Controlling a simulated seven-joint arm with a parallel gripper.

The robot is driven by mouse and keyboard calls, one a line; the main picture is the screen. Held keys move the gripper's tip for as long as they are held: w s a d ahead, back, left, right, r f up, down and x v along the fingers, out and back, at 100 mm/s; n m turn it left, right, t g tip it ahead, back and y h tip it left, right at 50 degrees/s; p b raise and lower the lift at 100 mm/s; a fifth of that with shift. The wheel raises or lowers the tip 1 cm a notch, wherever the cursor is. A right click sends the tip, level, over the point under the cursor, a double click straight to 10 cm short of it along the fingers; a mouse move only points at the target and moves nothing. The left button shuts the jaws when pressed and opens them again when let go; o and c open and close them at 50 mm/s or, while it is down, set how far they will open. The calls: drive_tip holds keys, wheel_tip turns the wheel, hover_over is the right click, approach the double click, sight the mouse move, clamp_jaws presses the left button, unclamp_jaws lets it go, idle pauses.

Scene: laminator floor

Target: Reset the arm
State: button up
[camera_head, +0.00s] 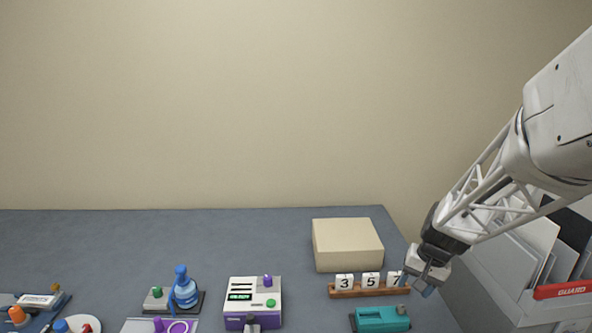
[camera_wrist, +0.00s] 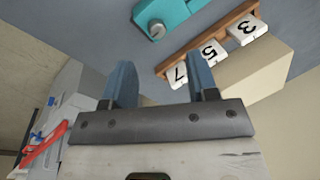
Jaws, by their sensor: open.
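My arm reaches in from the right edge of the head view. My gripper (camera_head: 426,286) hangs at the table's right side, just right of the block marked 7 (camera_head: 394,279). In the wrist view, my gripper (camera_wrist: 161,80) shows two blue-grey fingers standing apart with nothing between them. The right finger overlaps the number blocks in that view, but I cannot tell how close it is to them.
A wooden rack (camera_head: 345,291) holds blocks 3, 5 and 7 before a beige box (camera_head: 346,243). A teal device (camera_head: 381,319), a purple-white machine (camera_head: 253,300) and a blue bottle stand (camera_head: 183,290) are on the grey table (camera_head: 120,240). A file bin (camera_head: 540,305) stands right.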

drive_tip(key=s+a+r+n, duration=0.1)
drive_tip(key=s+a+r, duration=0.3)
drive_tip(key=s, duration=0.3)
drive_tip(key=s+a+r+n+t+h, duration=0.1)
drive_tip(key=s+a+r+n, duration=0.1)
drive_tip(key=s+a+r, duration=0.3)
drive_tip(key=s+a+r+n+h, duration=0.1)
drive_tip(key=s+a+r, duration=0.3)
drive_tip(key=s, duration=0.7)
drive_tip(key=shift+a+r+n, duration=0.2)
drive_tip(key=shift+a+n, duration=0.1)
drive_tip(key=shift+n, duration=0.3)
